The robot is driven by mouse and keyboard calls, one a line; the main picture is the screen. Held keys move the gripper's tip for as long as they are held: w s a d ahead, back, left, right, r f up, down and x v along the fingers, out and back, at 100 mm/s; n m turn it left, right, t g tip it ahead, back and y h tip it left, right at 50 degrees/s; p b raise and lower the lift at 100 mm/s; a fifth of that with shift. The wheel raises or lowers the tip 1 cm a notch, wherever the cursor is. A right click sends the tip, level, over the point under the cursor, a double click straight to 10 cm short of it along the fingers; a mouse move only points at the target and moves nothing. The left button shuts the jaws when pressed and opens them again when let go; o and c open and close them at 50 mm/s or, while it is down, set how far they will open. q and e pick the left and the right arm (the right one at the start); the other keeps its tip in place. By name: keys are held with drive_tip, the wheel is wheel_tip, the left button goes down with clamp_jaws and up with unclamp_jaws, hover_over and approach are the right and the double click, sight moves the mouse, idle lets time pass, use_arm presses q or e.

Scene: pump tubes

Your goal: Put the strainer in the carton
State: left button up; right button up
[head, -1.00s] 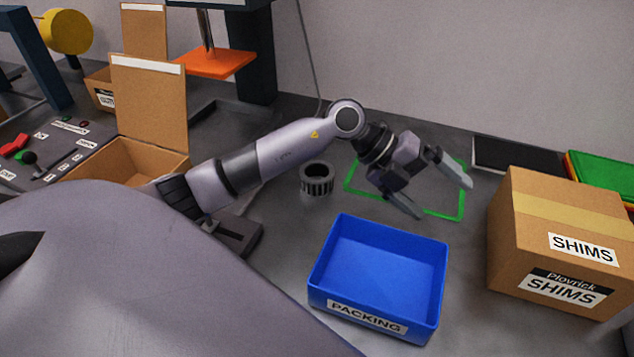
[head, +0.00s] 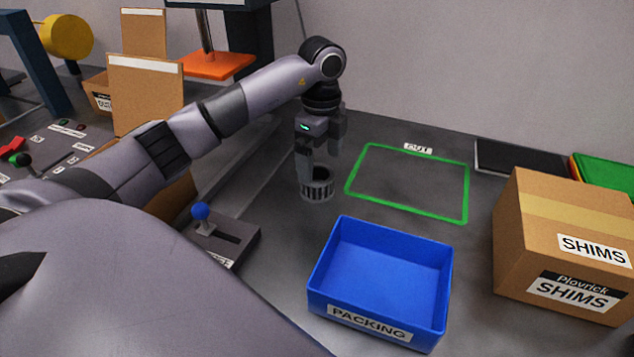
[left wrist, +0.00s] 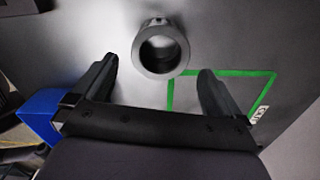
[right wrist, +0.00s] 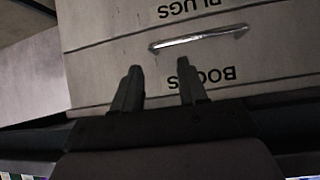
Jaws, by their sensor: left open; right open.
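The strainer (head: 317,192), a short dark hollow cylinder with a slotted side, stands on the grey bench left of the green outline. My left gripper (head: 320,158) points down just above it, open and empty. In the left wrist view the strainer (left wrist: 161,68) shows its round opening just beyond and between the open fingertips (left wrist: 158,72). The open brown carton (head: 145,95) stands at the left with its flap up; my left arm hides much of its body. My right gripper (right wrist: 159,66) is open and empty, seen only in the right wrist view.
A blue PACKING bin (head: 378,282) stands in front, right of the strainer. A closed SHIMS box (head: 565,245) is at the right. A blue-knobbed lever (head: 201,211) stands left of the strainer. The green outline (head: 405,200) is empty. My right gripper faces labelled drawers (right wrist: 200,45).

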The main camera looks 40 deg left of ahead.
use_arm(q)
drive_tip(key=f, duration=0.5)
drive_tip(key=shift+s+a+f, duration=0.1)
drive_tip(key=shift+a+f, duration=0.1)
drive_tip(key=shift+a, duration=0.15)
drive_tip(key=shift+c, duration=0.3)
drive_tip(key=c, duration=1.2)
drive_tip(key=shift+o, duration=0.2)
drive_tip(key=shift+r, duration=0.15)
wheel_tip(320, 180, up, 12)
wheel_tip(320, 180, up, 8)
drive_tip(key=p, duration=0.4)
hover_over(317, 173)
